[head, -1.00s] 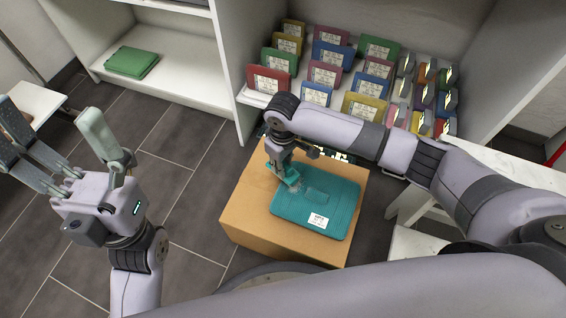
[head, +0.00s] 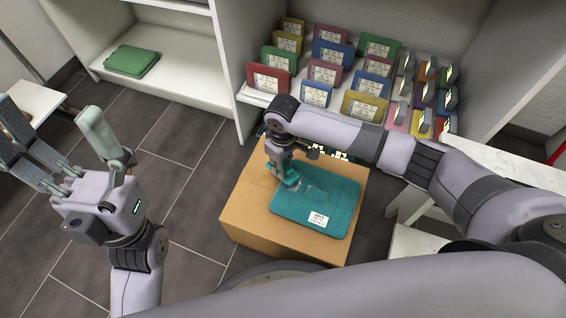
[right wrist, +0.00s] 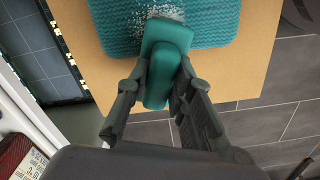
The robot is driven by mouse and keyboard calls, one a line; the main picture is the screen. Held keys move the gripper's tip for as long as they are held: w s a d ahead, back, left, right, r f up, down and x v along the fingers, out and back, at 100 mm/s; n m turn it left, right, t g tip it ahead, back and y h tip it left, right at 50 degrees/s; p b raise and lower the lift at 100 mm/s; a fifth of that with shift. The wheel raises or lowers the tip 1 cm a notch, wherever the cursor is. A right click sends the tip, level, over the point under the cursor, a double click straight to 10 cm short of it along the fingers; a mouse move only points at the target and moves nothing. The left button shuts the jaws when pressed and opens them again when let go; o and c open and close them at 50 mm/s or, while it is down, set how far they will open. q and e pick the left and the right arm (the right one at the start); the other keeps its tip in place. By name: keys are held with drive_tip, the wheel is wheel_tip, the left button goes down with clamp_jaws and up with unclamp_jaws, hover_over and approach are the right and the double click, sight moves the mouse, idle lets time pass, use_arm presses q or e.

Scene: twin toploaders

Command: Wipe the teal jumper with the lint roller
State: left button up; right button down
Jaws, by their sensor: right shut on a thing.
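The teal jumper (head: 327,210) lies folded flat on a cardboard box (head: 240,213), with a white label (head: 318,220) near its front edge. My right gripper (head: 285,168) is over the jumper's left side. It is shut on the lint roller (right wrist: 167,58), which looks teal in the right wrist view. The roller's head is over the jumper's edge; I cannot tell whether it touches. White lint specks (right wrist: 210,14) show on the jumper beside the roller. My left gripper (head: 55,150) is open and empty, out to the left above the floor.
A shelf (head: 245,98) behind the box holds several rows of coloured, labelled items. A folded green cloth (head: 131,61) lies on the shelf at the left. A white stand (head: 500,155) is close on the right. Grey tiled floor is open left of the box.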

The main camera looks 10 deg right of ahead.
drive_tip(key=shift+f, duration=0.5)
